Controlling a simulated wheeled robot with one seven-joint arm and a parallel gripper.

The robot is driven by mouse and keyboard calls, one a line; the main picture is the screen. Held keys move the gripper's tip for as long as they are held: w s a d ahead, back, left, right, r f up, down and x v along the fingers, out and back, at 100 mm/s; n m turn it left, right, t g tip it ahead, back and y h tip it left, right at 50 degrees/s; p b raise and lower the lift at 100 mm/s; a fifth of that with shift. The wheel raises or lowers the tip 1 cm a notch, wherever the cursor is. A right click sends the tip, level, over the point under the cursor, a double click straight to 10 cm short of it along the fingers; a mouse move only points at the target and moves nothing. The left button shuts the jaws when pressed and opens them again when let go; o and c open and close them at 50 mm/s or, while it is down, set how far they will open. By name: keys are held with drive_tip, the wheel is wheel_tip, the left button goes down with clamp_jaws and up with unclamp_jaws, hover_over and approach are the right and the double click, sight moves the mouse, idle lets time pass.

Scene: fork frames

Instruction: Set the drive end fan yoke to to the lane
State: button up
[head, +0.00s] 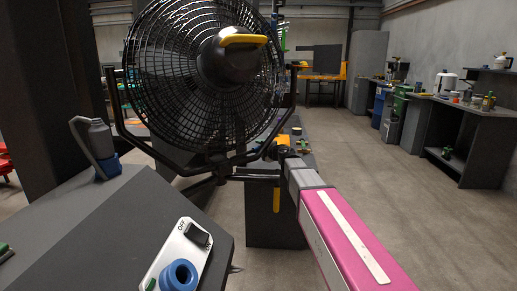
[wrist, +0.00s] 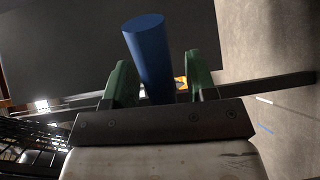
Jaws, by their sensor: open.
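The large black fan (head: 205,75) fills the upper left of the head view, its cage facing me and a yellow handle (head: 243,40) on its hub. The black yoke (head: 150,150) runs as a bent bar around the fan's sides and underneath. A yellow knob (head: 283,140) is by the yoke's lower right. My gripper (wrist: 157,85) shows in the wrist view with two green fingers apart. A blue cylinder (wrist: 148,50) rises between the fingers in that picture; I cannot tell whether they touch it. No lane marking is clear in the head view.
A dark bench (head: 90,225) at lower left bears an OFF switch panel (head: 180,250) and a grey and blue bottle-like object (head: 95,148). A dark box (head: 273,222) stands below the fan. Open floor (head: 385,185) lies right, before a workbench (head: 465,115).

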drive_tip(key=shift+w+a, duration=0.45)
drive_tip(key=shift+w, duration=0.1)
drive_tip(key=shift+c, duration=0.4)
clamp_jaws()
drive_tip(key=s+d+m+t+h, duration=0.2)
drive_tip(key=s+d+m+h, duration=0.1)
drive_tip(key=s+d, duration=0.1)
drive_tip(key=shift+s+d+t+h, duration=0.3)
drive_tip(key=shift+s+d+h, duration=0.1)
drive_tip(key=shift+s, duration=0.1)
